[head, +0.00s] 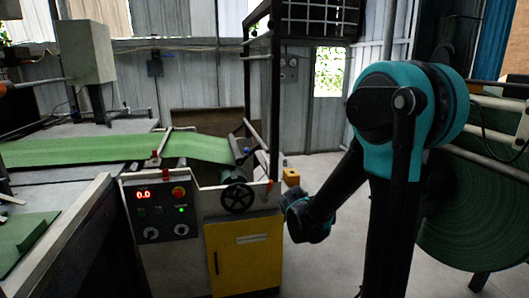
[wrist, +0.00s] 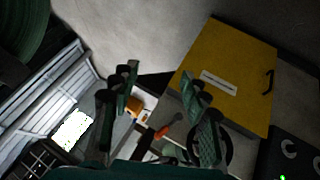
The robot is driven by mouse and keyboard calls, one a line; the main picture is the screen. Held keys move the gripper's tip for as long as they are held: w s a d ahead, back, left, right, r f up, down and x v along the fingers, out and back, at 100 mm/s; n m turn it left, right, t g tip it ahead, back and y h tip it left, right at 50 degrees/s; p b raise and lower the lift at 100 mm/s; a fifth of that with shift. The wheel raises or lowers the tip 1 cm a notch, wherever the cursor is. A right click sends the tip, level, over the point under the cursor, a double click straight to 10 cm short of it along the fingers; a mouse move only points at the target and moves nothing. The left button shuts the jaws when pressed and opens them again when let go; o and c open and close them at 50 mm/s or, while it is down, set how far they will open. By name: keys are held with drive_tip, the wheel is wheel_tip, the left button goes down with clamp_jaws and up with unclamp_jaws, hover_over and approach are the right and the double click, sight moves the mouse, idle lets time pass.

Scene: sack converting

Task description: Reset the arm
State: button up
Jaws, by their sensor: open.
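My arm (head: 395,110) stands at the right of the head view, with its forearm bent down and to the left. Its end hangs beside the right side of the machine's yellow cabinet (head: 245,255), and the fingers cannot be made out there. In the wrist view my gripper (wrist: 158,82) shows two dark green fingers standing apart with nothing between them. Past the fingers are the yellow cabinet door (wrist: 225,80), the handwheel, partly covered by the right finger, and a small orange-yellow object (wrist: 134,106).
The control panel (head: 160,210) reads 0.0, beside a black handwheel (head: 237,198). Green fabric (head: 80,150) runs over the machine bed. A large green roll (head: 475,215) stands at right, behind my arm. Bare floor (head: 325,262) lies between cabinet and arm.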

drive_tip(key=s+d+f+m+g+y, duration=0.1)
drive_tip(key=s+d, duration=0.1)
drive_tip(key=s, duration=0.9)
drive_tip(key=s+d+f+m+g+y, duration=0.2)
drive_tip(key=s, duration=0.9)
drive_tip(key=shift+s+d+f, duration=0.25)
drive_tip(key=shift+s+d, duration=0.1)
